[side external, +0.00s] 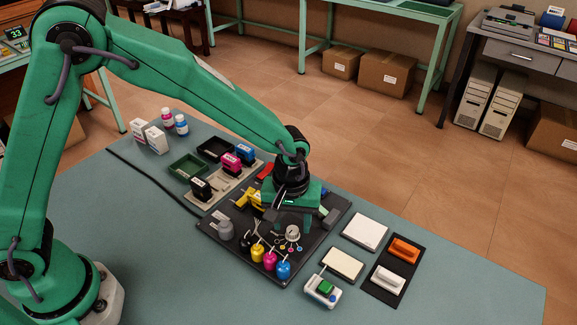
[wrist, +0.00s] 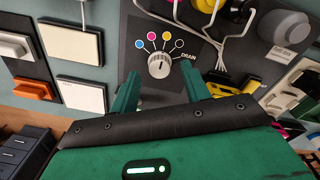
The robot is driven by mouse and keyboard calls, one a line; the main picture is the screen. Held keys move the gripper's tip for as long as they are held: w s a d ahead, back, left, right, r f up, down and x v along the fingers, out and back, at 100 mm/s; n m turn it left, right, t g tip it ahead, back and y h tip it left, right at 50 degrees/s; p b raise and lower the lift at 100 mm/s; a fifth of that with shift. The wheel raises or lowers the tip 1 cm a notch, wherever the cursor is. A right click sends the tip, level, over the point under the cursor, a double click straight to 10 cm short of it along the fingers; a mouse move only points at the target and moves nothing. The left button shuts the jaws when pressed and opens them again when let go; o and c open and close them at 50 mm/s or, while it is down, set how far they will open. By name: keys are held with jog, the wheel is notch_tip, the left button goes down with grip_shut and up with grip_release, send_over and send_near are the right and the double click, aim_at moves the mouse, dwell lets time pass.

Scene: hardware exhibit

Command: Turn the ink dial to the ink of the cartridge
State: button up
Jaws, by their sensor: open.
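The ink dial (wrist: 159,66) is a round light-grey knob on the dark plate, in the upper middle of the wrist view. Blue, magenta, yellow and dark dots arc around it, with a DRAIN label at its right. Which mark its pointer faces is too small to tell surely. The dial also shows in the side view (side external: 292,232). A yellow cartridge-like block (side external: 254,197) sits on the plate, partly behind my gripper (side external: 291,212); yellow also shows in the wrist view (wrist: 240,89). My gripper (wrist: 161,80) is open and empty, its fingers near the dial on both sides, apparently apart from it.
Black, magenta and blue cartridges (side external: 230,162) stand on a beige tray behind the plate. Yellow, magenta and blue bottles (side external: 269,260) with tubes stand at the plate's front edge. White pads (side external: 365,231) and orange and white blocks (side external: 403,249) lie at the right. The front-left table is clear.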

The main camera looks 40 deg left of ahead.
aim_at(289, 229)
jog(key=shift+s+r, duration=0.1)
jog(key=shift+r, duration=3.05)
jog(key=shift+a, duration=0.15)
jog(key=s+a+r+m+t, duration=0.2)
jog(key=s+a+r, duration=0.3)
jog(key=a+r, duration=0.65)
jog(key=s+a+r+m+t, duration=0.3)
jog(key=s+a, duration=0.7)
jog(key=s, duration=0.1)
jog(key=shift+s+a+r, duration=0.25)
jog(key=shift+s+a, duration=0.05)
jog(key=shift+s, duration=0.1)
